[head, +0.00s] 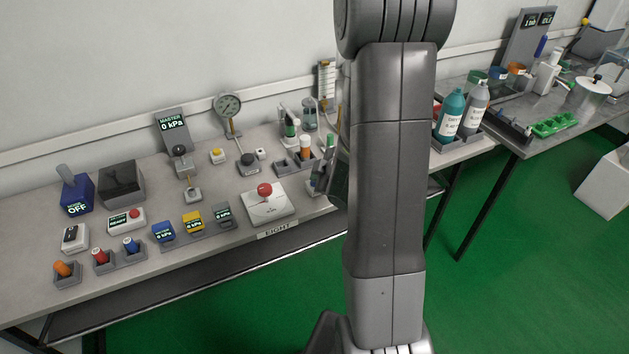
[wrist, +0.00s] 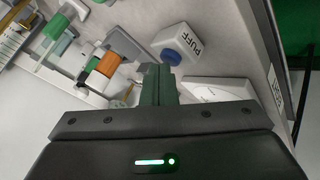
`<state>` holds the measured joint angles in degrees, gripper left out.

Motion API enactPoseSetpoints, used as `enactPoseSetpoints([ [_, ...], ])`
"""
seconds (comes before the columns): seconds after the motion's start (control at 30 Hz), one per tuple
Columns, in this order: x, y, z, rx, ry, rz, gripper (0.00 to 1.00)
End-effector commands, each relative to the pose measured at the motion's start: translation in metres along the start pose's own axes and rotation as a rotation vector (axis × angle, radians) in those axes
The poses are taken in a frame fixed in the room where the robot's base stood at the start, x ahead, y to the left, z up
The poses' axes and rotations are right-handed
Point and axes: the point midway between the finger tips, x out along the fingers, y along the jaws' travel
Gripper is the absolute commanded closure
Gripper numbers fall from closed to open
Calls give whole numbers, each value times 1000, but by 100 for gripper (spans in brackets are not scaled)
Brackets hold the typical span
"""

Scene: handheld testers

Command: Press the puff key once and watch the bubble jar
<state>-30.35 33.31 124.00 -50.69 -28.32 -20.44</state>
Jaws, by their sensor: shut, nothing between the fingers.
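The puff key is a white block marked PUFF (wrist: 190,42) with a round blue button (wrist: 171,57), in the upper middle of the wrist view. My gripper (wrist: 158,72) is shut and empty. Its fingertips show just below and left of the blue button; I cannot tell whether they touch it. In the head view my arm covers the middle, and I cannot make out the puff key there. A clear jar with a grey top (head: 309,114) stands at the back of the bench and may be the bubble jar; its contents are too small to tell.
A white box with a red button (head: 265,200) sits near the bench's front edge, close to the gripper. Tubes with orange (wrist: 107,66) and green bands stand left of the fingers. A gauge (head: 228,105) and several other testers fill the bench's left part.

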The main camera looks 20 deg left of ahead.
Motion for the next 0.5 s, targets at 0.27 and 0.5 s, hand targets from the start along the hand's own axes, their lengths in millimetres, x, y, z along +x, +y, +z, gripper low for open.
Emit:
enactPoseSetpoints([
  [0.27, -4, 2, -2, 0, -1, -1, 100],
  [0.5, -13, 9, -9, 1, -1, -1, 100],
])
